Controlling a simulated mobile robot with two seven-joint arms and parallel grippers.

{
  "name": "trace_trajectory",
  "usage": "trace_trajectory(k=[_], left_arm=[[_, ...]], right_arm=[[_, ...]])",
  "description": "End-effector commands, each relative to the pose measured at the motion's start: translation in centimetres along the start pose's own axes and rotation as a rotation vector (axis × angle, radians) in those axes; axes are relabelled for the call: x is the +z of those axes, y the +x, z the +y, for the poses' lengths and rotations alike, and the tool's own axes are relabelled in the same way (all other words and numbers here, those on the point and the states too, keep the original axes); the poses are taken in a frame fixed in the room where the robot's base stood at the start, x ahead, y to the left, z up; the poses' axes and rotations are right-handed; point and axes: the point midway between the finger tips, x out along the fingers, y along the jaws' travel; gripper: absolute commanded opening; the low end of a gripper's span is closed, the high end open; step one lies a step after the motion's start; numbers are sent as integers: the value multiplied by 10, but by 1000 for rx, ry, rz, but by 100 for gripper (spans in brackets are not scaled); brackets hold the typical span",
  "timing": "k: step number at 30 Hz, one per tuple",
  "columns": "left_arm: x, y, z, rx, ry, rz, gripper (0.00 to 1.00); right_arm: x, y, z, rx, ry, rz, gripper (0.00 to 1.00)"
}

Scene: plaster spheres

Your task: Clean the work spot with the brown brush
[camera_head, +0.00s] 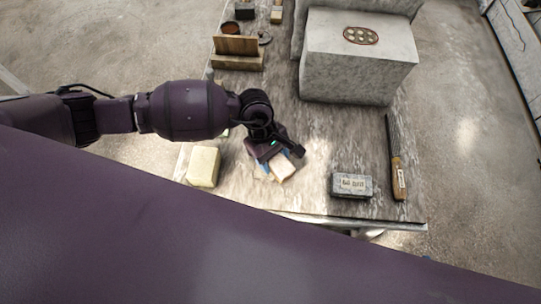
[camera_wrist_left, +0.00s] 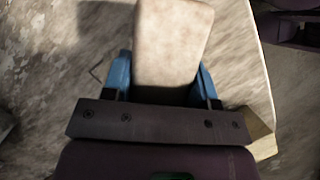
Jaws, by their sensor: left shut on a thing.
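My left gripper (camera_head: 274,165) is low over the front of the worktable (camera_head: 330,140). It is shut on a pale beige block (camera_head: 282,167). In the left wrist view the block (camera_wrist_left: 170,45) sits between the blue fingers (camera_wrist_left: 160,80) and sticks out past them. Its underside is hidden, so I cannot tell whether it has bristles or is the brown brush. I cannot tell whether it touches the table. No clearly marked work spot shows; the tabletop is streaked grey and white. My right gripper is not in view.
A cream block (camera_head: 203,167) lies left of the gripper. A grey labelled block (camera_head: 352,185) and a wooden-handled rasp (camera_head: 396,165) lie to the right. A large stone block (camera_head: 358,70) bears an oval dish (camera_head: 361,35). A wooden stand (camera_head: 237,46) is at back left.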

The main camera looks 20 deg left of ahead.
Motion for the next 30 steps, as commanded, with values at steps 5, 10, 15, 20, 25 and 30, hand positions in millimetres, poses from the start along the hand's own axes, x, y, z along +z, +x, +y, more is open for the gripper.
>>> trace_trajectory(k=[5, 10, 15, 20, 25, 30], left_arm=[[0, 1, 0, -1, 0, -1, 34], [0, 3, 8, -2, 0, -2, 34], [-1, 5, 21, -3, -1, -3, 34], [-1, 6, 32, -3, -1, -3, 34], [-1, 4, 35, -1, 0, -1, 34], [-1, 4, 35, 0, 0, -1, 34]], right_arm=[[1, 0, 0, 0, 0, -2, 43], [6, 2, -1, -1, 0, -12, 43], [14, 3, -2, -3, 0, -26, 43], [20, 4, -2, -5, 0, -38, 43], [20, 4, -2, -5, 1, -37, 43], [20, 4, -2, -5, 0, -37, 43]])
